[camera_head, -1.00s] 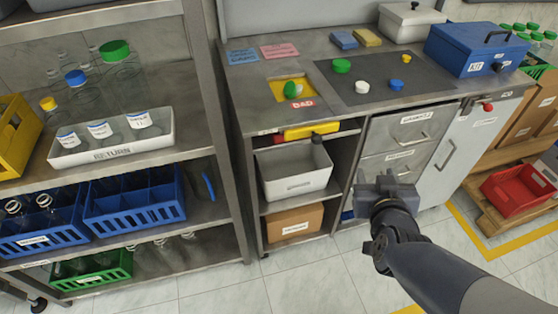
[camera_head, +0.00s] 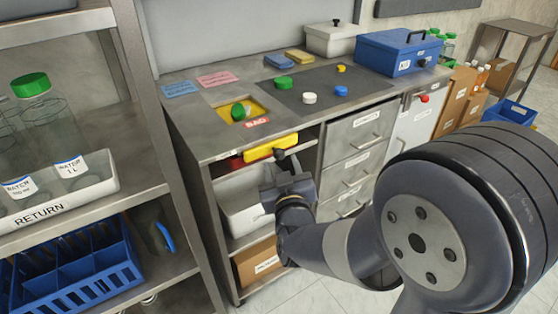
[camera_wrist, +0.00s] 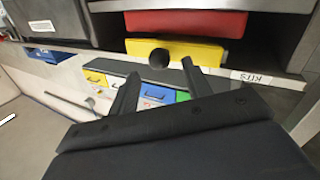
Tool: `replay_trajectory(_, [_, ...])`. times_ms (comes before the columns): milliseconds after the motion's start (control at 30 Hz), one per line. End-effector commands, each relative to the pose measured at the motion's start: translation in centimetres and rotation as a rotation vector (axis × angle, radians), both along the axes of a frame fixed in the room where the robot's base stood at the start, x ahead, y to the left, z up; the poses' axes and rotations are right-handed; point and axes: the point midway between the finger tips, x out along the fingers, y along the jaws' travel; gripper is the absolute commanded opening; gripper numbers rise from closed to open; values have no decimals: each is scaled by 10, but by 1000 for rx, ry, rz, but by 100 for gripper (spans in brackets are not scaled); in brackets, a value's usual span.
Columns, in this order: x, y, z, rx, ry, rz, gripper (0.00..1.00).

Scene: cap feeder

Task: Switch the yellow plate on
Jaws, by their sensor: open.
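A yellow plate (camera_head: 262,150) with a black knob (camera_head: 280,154) is on the bench front, just under the worktop. A red plate (camera_head: 233,163) is beside it at left. In the wrist view the yellow plate (camera_wrist: 178,50), its knob (camera_wrist: 159,59) and the red plate (camera_wrist: 185,22) lie beyond my fingers. My gripper (camera_head: 287,180) is open and empty, just below the knob in the head view. In the wrist view my gripper (camera_wrist: 160,76) has its fingers apart, with the knob roughly between and beyond their tips. I cannot tell whether they touch.
A white bin (camera_head: 242,212) and a cardboard box (camera_head: 257,262) stand on shelves below the plate. Drawers (camera_head: 357,140) are to the right. A metal rack (camera_head: 150,205) stands close at left. Several caps lie on the grey mat (camera_head: 318,106).

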Motion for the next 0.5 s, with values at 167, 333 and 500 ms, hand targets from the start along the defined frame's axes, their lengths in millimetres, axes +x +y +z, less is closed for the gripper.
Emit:
replay_trajectory(167, [24, 4, -1, 1, 0, -1, 47])
replay_trajectory(333, [32, 5, 0, 1, 0, 0, 47])
replay_trajectory(500, [33, 5, 0, 1, 1, 1, 47])
